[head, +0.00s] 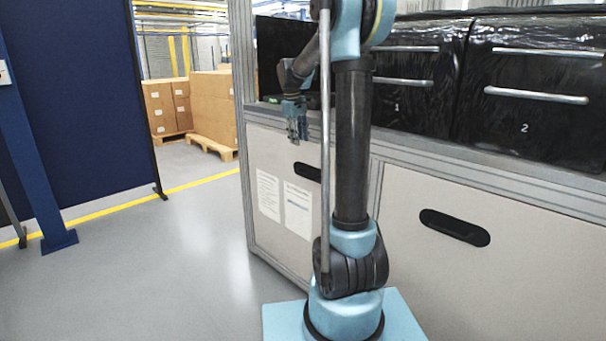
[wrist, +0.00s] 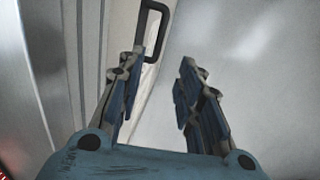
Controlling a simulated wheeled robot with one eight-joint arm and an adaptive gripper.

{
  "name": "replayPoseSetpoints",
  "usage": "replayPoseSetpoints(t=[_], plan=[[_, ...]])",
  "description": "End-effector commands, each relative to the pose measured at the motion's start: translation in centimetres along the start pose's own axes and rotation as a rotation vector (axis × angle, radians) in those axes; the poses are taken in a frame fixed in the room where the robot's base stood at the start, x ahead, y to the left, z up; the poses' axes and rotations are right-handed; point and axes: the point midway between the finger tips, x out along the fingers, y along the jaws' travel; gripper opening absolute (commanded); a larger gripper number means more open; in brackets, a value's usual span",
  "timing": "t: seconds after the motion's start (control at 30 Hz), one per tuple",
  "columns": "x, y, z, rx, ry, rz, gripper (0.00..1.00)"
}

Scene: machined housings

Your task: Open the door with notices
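The door with notices (head: 268,152) is the pale lower panel at the left of the bench and looks shut. Two white notices (head: 298,210) hang on its front. Its dark oblong handle (head: 307,172) is above the notices, partly hidden by my arm. In the wrist view the black handle (wrist: 165,28) shows at the top, just beyond the fingertips. My gripper (head: 296,128) points down in front of the door's upper part, above the handle. In the wrist view my gripper (wrist: 162,60) is open with nothing between its fingers. Contact with the handle is not visible.
A second lower door with a dark handle (head: 455,227) is to the right. Above are black drawers marked 1 (head: 403,95) and 2 (head: 530,110) with bar handles. The floor (head: 175,265) left of the bench is clear. Boxes on pallets (head: 211,110) stand behind.

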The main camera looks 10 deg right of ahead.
Motion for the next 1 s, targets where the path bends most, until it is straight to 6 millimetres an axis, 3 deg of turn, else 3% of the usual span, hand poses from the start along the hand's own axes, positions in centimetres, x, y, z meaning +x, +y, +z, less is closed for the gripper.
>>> replayPoseSetpoints(t=[0.7,1.0], plan=[[12.4,0.0,0.1,0.002,0.0,0.0,0.33],[15.6,0.0,0.1,0.002,0.0,0.0,0.33]])
